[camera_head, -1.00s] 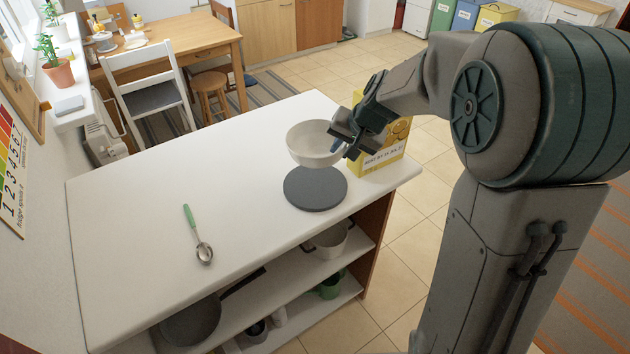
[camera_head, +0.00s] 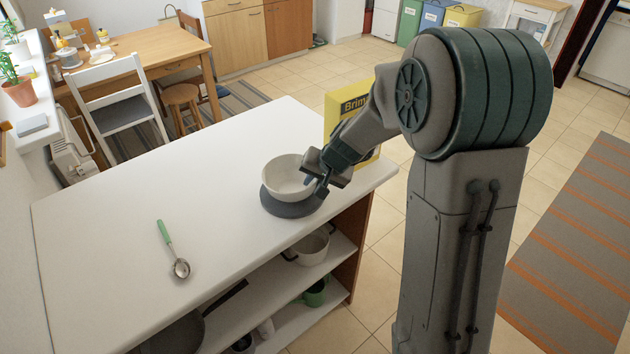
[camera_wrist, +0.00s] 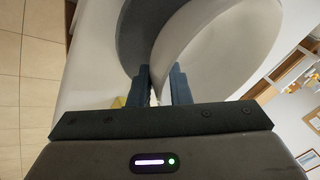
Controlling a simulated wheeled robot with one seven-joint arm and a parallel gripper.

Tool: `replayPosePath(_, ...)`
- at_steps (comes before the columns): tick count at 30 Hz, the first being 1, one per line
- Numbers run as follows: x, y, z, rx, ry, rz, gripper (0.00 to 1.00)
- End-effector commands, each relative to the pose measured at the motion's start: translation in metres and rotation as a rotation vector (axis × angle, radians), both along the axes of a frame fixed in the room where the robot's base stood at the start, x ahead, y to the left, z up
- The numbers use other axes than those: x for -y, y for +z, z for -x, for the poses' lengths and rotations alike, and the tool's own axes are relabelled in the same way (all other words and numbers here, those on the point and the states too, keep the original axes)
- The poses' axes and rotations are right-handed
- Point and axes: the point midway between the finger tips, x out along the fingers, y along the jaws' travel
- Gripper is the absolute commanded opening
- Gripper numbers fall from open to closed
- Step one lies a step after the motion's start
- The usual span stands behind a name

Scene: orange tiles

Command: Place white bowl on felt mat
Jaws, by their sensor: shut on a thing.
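The white bowl (camera_head: 287,178) is upright over the round dark grey felt mat (camera_head: 285,208) on the white counter in the head view. Whether its base touches the mat cannot be told for sure. My gripper (camera_head: 318,177) is shut on the bowl's right rim. In the wrist view my gripper (camera_wrist: 160,88) has its two blue fingers on either side of the wall of the bowl (camera_wrist: 215,40). The mat (camera_wrist: 133,35) shows there as a dark curved band beside the bowl. Part of the bowl's right side is hidden by my gripper.
A yellow box (camera_head: 345,105) stands behind my gripper near the counter's right end. A green-handled spoon (camera_head: 173,250) lies on the counter (camera_head: 110,220) at the left. The counter between them is clear. A pot (camera_head: 312,248) and other kitchenware sit on shelves below.

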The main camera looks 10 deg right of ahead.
Motion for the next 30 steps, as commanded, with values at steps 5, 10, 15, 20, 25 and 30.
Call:
replayPosePath(5, 0.000, -0.001, 0.000, 0.000, 0.000, 0.000, 0.28)
replayPosePath(10, 0.000, 0.000, 0.000, 0.000, 0.000, 0.000, 0.39)
replayPosePath(15, 0.000, 0.000, 0.000, 0.000, 0.000, 0.000, 0.39)
replayPosePath(20, 0.003, 0.011, 0.004, 0.002, 0.000, 0.000, 0.39)
replayPosePath(25, 0.012, 0.036, 0.015, 0.004, -0.001, 0.000, 0.39)
replayPosePath(30, 0.023, 0.066, 0.028, 0.006, 0.000, 0.000, 0.39)
